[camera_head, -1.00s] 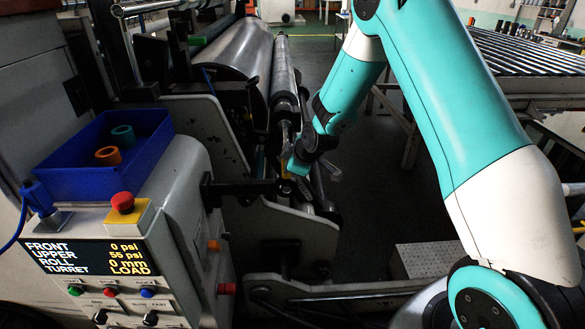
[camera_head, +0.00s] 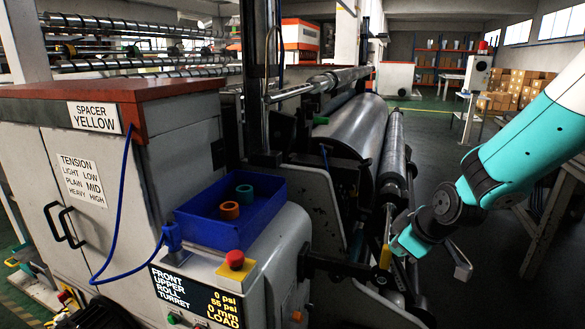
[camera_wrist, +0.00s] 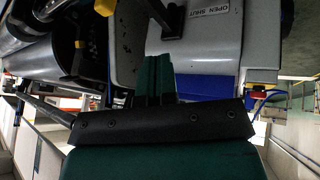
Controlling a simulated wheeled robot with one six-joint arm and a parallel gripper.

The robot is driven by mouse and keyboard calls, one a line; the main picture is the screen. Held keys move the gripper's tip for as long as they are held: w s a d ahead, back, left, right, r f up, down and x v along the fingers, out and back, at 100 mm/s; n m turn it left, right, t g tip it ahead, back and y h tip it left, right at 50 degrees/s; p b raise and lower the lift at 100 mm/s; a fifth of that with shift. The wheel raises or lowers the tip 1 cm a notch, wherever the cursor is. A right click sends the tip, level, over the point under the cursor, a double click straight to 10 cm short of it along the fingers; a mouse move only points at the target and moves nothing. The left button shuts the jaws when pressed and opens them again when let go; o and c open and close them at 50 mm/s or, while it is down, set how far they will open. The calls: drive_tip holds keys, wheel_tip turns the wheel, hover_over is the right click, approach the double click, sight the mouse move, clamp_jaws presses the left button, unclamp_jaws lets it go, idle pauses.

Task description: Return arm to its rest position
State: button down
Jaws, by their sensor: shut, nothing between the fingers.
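My arm (camera_head: 530,143) comes in from the right edge of the head view and reaches down-left to the near end of the machine's rollers. My gripper lies at its end, beside the roller ends; its fingers are hard to make out there. In the wrist view, the dark green fingers of my gripper (camera_wrist: 155,62) are together, with nothing seen between them. They point towards a pale machine panel with an OPEN SHUT label (camera_wrist: 211,10). No rest position is marked in view.
A large grey roll (camera_head: 350,130) and thinner roller (camera_head: 393,150) stand left of my arm. A blue tray (camera_head: 207,232) holds orange and teal rings. A red stop button (camera_head: 235,259) sits in front. Open floor (camera_head: 440,118) lies behind my arm.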

drive_tip(key=s+a+r+m+g, duration=0.1)
drive_tip(key=s+a+r+g, duration=0.1)
drive_tip(key=s, duration=0.7)
drive_tip(key=s+a+r+m+g+y, duration=0.1)
drive_tip(key=s+a+r+g, duration=0.1)
drive_tip(key=s+a+r, duration=0.3)
drive_tip(key=s+a+r+g, duration=0.2)
drive_tip(key=s+a+r, duration=0.1)
drive_tip(key=s, duration=1.1)
drive_tip(key=shift+a+r+m+y, duration=0.3)
drive_tip(key=shift+r+m+y, duration=0.1)
drive_tip(key=shift+r, duration=0.45)
drive_tip(key=shift+f, duration=0.1)
